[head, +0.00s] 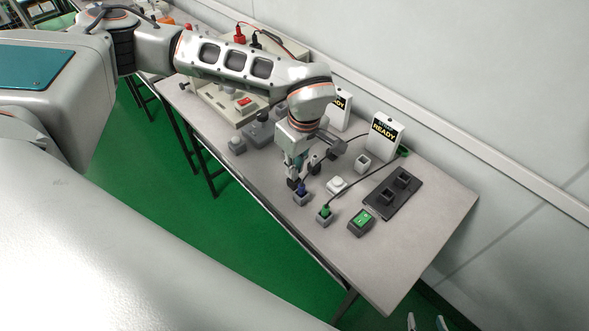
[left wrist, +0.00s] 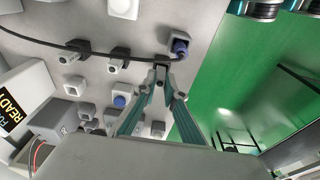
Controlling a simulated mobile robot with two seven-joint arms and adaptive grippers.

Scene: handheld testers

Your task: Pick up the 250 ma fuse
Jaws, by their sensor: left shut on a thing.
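My left gripper (head: 293,183) reaches down over the front of the table, just beside a blue-topped plug in a grey holder (head: 301,199). In the left wrist view its fingers (left wrist: 162,76) come together at the tips on a small greyish piece (left wrist: 162,60), largely hidden; I cannot tell whether it is the 250 mA fuse. The blue plug (left wrist: 180,46) sits apart, just beyond the tips. No fuse rating is legible. The tips of my right gripper (head: 426,322) show at the bottom edge of the head view, apart and empty.
A green plug (head: 325,210) on a black cable, a green-screened box (head: 361,222) and a black tray (head: 392,193) lie to the right. Two testers stand behind, one reading READY (head: 385,137). The table's front right corner is clear.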

